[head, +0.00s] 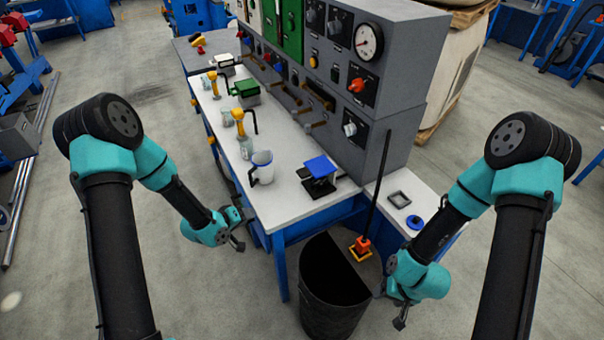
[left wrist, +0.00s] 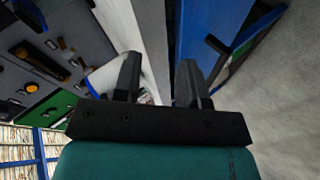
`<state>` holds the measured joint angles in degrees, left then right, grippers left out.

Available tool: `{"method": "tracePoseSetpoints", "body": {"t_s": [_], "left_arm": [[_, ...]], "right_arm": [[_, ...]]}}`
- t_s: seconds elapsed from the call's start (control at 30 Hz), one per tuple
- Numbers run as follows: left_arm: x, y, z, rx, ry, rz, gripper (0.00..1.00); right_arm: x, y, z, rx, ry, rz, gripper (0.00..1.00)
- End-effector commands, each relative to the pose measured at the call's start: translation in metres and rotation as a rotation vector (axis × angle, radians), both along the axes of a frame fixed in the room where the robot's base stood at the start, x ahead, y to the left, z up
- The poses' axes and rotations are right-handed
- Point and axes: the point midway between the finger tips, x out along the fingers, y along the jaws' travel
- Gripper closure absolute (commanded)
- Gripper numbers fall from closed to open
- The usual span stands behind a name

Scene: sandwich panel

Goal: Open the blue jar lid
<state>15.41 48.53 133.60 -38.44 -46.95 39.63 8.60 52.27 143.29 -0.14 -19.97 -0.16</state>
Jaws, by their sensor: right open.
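A black, boxy container with a blue square lid (head: 321,167) stands on the white tabletop, right of the white pitcher. The lid looks tilted up at its back; I cannot tell whether it is fully closed. My left gripper (head: 240,229) hangs beside the table's left edge, left of and lower than the container, apart from it. In the left wrist view the left gripper (left wrist: 160,80) has its two fingers apart with nothing held between them. My right gripper (head: 392,306) is open, low at the right of the black bin, away from the container.
A white pitcher (head: 262,166) stands left of the container. A grey control panel (head: 400,70) rises behind. A black bin (head: 330,310) stands before the table. A blue ring (head: 414,222) and a grey tray (head: 399,200) lie on the right tabletop.

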Motion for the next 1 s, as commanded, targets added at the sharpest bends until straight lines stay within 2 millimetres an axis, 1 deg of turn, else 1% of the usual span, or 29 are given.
{"method": "tracePoseSetpoints", "body": {"t_s": [0.03, 0.1, 0.2, 0.3, 0.43, 0.5, 0.6, 1.0], "left_arm": [[0.012, 0.001, 0.011, -0.056, -0.038, 0.008, 0.62], [0.025, -0.001, 0.027, -0.152, -0.082, 0.010, 0.62], [0.035, -0.009, 0.048, -0.306, -0.117, -0.010, 0.62], [0.038, -0.019, 0.067, -0.469, -0.123, -0.048, 0.62], [0.034, -0.030, 0.085, -0.642, -0.099, -0.105, 0.62], [0.032, -0.033, 0.091, -0.698, -0.085, -0.127, 0.62], [0.031, -0.036, 0.095, -0.733, -0.074, -0.141, 0.62], [0.032, -0.039, 0.095, -0.734, -0.073, -0.143, 0.62]], "right_arm": [[0.000, 0.000, 0.000, 0.000, 0.000, 0.000, 0.33], [0.000, 0.000, 0.000, 0.000, 0.000, 0.000, 0.33], [0.000, 0.000, 0.000, 0.000, 0.000, 0.000, 0.33], [0.000, 0.000, 0.000, 0.000, 0.000, 0.000, 0.33], [0.000, 0.000, 0.000, 0.000, 0.000, 0.000, 0.33], [0.000, 0.000, 0.000, 0.000, 0.000, 0.000, 0.33], [0.000, 0.000, 0.000, 0.000, 0.000, 0.000, 0.33], [0.000, 0.000, 0.000, 0.000, 0.000, 0.000, 0.33]]}}
